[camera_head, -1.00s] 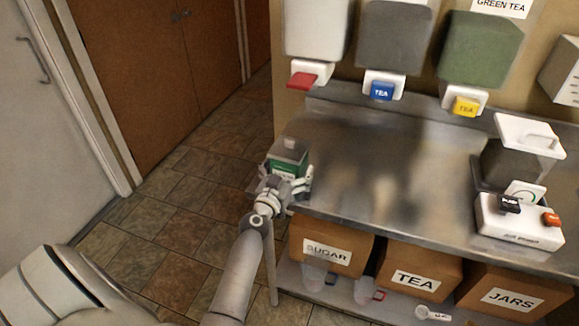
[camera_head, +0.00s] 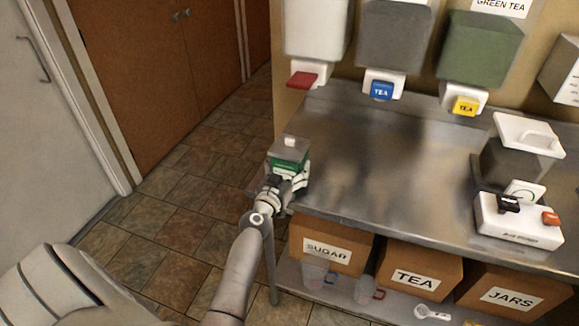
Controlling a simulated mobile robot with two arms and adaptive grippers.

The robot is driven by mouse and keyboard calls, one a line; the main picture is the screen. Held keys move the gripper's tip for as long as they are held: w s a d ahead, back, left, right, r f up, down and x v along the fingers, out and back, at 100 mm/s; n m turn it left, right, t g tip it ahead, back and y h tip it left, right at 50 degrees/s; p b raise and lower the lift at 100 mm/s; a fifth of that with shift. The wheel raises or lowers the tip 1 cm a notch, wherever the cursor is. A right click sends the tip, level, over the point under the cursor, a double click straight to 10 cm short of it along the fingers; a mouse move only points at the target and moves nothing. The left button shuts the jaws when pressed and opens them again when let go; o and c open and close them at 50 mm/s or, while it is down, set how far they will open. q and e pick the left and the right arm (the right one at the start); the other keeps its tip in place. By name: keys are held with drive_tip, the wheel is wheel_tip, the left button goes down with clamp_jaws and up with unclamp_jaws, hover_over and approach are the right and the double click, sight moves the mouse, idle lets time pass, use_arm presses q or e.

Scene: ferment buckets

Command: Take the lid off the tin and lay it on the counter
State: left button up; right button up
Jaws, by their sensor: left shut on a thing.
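The tin (camera_head: 289,165) is a green box at the far left end of the metal counter. Its grey lid (camera_head: 287,149) with a small pale knob sits on top. My left gripper (camera_head: 289,179) is at the near side of the tin, below the lid, and is shut on the tin's body. The fingers and wrist hide the lower part of the tin, so I cannot tell how its base meets the counter. My right gripper is out of view.
The metal counter (camera_head: 390,190) is bare across its middle. A white scale (camera_head: 518,220) and a dark container with a white lid (camera_head: 528,130) stand at its right. Dispensers hang above the back. Labelled boxes (camera_head: 420,270) sit on the shelf below.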

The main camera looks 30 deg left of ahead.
sight(289, 157)
use_arm(q)
drive_tip(key=shift+r+p, duration=0.5)
drive_tip(key=shift+r, duration=0.2)
wheel_tip(289, 157, up, 2)
drive_tip(key=shift+p, duration=0.9)
drive_tip(key=s+r+p, duration=0.1)
drive_tip(key=r+p, duration=0.1)
drive_tip(key=s+d+r+p, duration=0.1)
drive_tip(key=p, duration=0.1)
drive_tip(key=s+d+r+p, duration=0.1)
drive_tip(key=s+r+p, duration=0.1)
drive_tip(key=shift+d+r, duration=0.2)
drive_tip(key=shift+r, duration=0.15)
drive_tip(key=s+d+r+p, duration=0.4)
drive_tip(key=s+d+p, duration=0.1)
drive_tip(key=s, duration=0.3)
drive_tip(key=o, duration=0.4)
drive_tip(key=c, duration=0.8)
drive_tip(key=shift+o, duration=0.2)
